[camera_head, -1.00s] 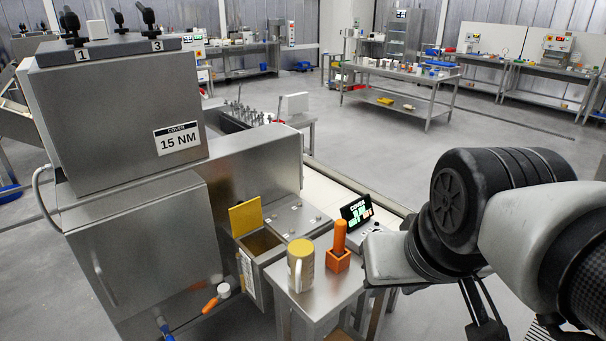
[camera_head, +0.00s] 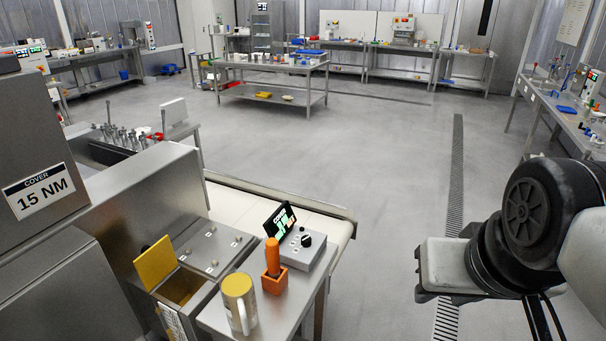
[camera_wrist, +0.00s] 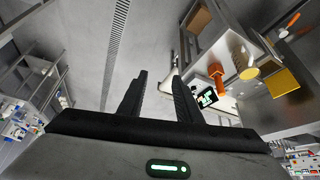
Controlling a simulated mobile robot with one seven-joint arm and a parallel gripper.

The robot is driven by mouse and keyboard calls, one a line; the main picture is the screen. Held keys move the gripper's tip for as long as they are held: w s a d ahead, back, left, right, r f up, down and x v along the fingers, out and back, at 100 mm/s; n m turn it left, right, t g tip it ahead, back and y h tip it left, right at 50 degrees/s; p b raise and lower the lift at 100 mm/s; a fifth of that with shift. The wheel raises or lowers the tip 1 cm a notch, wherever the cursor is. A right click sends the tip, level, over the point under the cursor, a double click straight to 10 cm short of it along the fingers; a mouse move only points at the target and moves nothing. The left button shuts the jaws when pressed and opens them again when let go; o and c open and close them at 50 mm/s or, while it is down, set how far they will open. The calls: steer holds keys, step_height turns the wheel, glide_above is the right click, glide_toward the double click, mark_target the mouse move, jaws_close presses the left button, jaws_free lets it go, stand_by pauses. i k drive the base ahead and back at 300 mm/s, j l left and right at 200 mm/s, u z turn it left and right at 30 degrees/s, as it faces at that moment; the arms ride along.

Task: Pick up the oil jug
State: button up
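The likely oil jug (camera_head: 238,303) is a pale cylinder with a yellow top and a handle. It stands upright on a small steel table (camera_head: 270,315) at the bottom of the head view. It also shows in the wrist view (camera_wrist: 241,61), right of my fingers and well apart from them. My gripper (camera_wrist: 160,75) is open, with two dark fingers apart and nothing between them. In the head view the hand is at the lower right, over open floor, and its fingertips cannot be made out.
An orange-handled tool in an orange block (camera_head: 273,280) stands beside the jug. A control box with a screen (camera_head: 298,248) is behind it. A steel bin with a raised yellow flap (camera_head: 155,262) is on the left. A large machine (camera_head: 40,180) fills the left edge. Floor on the right is clear.

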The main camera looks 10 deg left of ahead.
mark_target(237, 288)
steer(key=j, duration=1.75)
